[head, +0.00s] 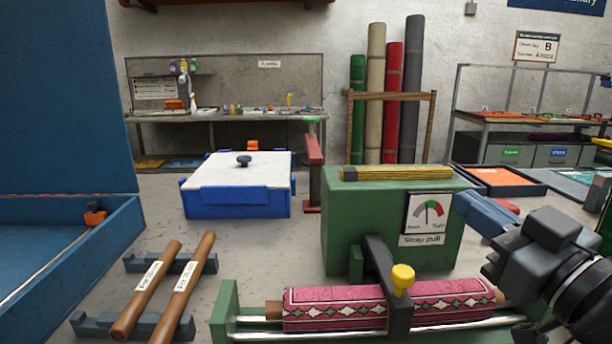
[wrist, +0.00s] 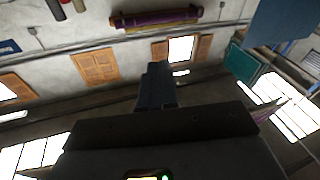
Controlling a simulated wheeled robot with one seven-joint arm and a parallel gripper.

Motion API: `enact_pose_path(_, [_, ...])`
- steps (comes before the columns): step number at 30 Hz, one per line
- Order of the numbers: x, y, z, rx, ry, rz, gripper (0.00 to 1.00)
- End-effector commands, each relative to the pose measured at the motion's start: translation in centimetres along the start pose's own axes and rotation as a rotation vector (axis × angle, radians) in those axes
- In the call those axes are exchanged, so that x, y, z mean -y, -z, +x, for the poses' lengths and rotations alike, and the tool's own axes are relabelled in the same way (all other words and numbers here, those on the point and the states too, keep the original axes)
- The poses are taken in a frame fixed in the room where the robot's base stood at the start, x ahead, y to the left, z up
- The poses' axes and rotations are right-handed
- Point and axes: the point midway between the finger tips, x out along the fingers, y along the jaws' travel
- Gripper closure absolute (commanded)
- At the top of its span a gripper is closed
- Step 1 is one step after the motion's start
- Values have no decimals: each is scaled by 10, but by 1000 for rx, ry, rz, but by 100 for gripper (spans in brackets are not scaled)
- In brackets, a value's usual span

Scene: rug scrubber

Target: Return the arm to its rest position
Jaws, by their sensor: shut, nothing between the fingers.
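My gripper shows in the wrist view (wrist: 157,85) as dark fingers close together with nothing between them. In the head view, part of my dark arm is at the lower right, beside the rolled rug's right end. The pink patterned rug (head: 335,309) lies rolled on a green cradle (head: 225,315). A dark clamp arm with a yellow knob (head: 403,276) crosses over it. The green box (head: 365,215) behind carries a strap pull gauge (head: 429,213). My gripper is apart from the rug, and the wrist camera looks up at walls and windows.
Two wooden rollers (head: 190,275) rest on grey supports at the lower left. A blue open bin (head: 115,222) is at far left.

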Motion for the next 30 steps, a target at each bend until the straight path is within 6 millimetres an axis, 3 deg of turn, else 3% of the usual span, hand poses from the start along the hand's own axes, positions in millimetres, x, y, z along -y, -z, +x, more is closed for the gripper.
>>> enact_pose_path(8, [34, -61, -42, 20, -180, 260, 100])
enact_pose_path(14, [63, -108, -93, 85, -295, 370, 100])
enact_pose_path(21, [99, -152, -174, 196, -392, 408, 100])
enact_pose_path(30, [132, -173, -290, 342, -412, 331, 100])
